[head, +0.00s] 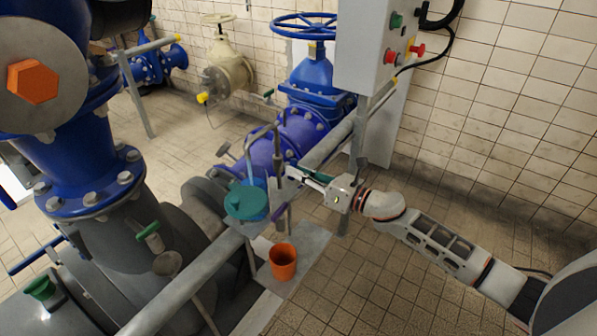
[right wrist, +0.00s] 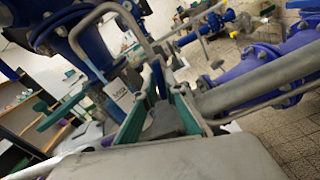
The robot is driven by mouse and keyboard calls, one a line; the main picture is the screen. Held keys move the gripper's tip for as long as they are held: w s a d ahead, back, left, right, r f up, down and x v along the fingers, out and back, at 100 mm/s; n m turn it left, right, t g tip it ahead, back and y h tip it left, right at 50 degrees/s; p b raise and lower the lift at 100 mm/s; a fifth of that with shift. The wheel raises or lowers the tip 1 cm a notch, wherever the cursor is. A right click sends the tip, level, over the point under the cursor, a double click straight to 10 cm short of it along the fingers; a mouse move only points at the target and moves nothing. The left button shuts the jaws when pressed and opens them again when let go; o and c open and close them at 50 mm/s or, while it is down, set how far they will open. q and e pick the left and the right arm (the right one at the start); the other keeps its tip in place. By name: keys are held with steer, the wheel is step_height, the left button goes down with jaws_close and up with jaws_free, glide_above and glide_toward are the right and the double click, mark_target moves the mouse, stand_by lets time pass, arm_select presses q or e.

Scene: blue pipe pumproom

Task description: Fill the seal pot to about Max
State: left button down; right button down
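My right gripper (head: 292,176) is beside a grey upright post with a bent handle (head: 277,140), in front of the blue pipework. In the right wrist view its two green-padded fingers (right wrist: 158,98) stand apart, with dark grey parts between them. I cannot tell whether they press on these parts. A blue vessel with a teal lid (head: 246,202) stands just left of the gripper; I cannot tell for sure that it is the seal pot. A small white-and-blue plate with lettering (right wrist: 118,98) shows beyond the fingers; the text is unclear. No liquid level is visible. My left gripper is out of view.
An orange bucket (head: 283,262) stands on a pale slab below. A long grey rail (head: 190,290) runs diagonally past the vessel. A control box (head: 376,45) hangs above the gripper. A large blue valve (head: 310,75) stands behind. The tiled floor at right is clear.

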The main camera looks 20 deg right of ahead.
steer(key=shift+r+m, duration=0.1)
steer(key=shift+m, duration=0.2)
steer(key=shift+r+m+p, duration=0.1)
steer(key=shift+m+p, duration=3.05)
steer(key=shift+m, duration=3.35)
steer(key=shift+w, duration=0.1)
steer(key=c, duration=2.2)
jaws_free()
steer(key=shift+o, duration=0.2)
